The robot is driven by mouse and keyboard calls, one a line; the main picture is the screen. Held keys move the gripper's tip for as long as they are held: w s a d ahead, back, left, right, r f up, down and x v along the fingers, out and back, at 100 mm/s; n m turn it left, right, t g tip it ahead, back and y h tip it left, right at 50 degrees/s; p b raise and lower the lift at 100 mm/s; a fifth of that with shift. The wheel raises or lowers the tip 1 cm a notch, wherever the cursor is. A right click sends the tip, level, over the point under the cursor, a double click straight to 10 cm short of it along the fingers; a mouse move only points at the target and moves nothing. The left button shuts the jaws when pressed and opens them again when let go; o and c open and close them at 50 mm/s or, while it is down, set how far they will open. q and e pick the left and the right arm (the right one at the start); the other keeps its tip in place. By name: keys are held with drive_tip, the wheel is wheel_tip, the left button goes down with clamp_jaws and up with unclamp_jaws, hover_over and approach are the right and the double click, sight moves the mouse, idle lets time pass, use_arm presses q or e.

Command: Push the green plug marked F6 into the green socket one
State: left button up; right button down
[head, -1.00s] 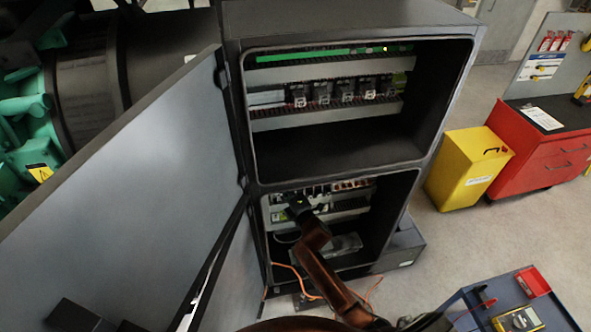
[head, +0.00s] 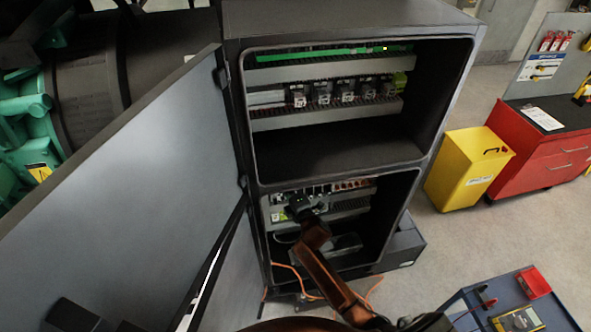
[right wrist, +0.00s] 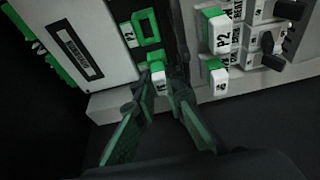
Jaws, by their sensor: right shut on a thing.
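My right gripper (right wrist: 170,82) is shut on a small green plug with a white label (right wrist: 159,84) in the right wrist view. The label is partly hidden by the fingers and I cannot read it fully. Just above the fingertips is a green-framed socket (right wrist: 149,36) with a dark opening, on a dark panel. The plug is close below it; I cannot tell whether they touch. A similar green and white plug (right wrist: 217,82) sits to the right. In the head view my right gripper (head: 301,204) reaches into the lower cabinet compartment; its fingertips are too small to judge.
The grey cabinet (head: 345,22) has its door (head: 120,190) swung open to the left. A white unit (right wrist: 85,45) is left of the socket and black-knobbed modules (right wrist: 268,40) are right. Orange cables (head: 285,268) hang at the lower opening. A blue cart (head: 480,292) stands front right.

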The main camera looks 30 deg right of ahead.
drive_tip(key=shift+w, duration=0.1)
idle(0.6)
drive_tip(key=c, duration=1.9)
unclamp_jaws()
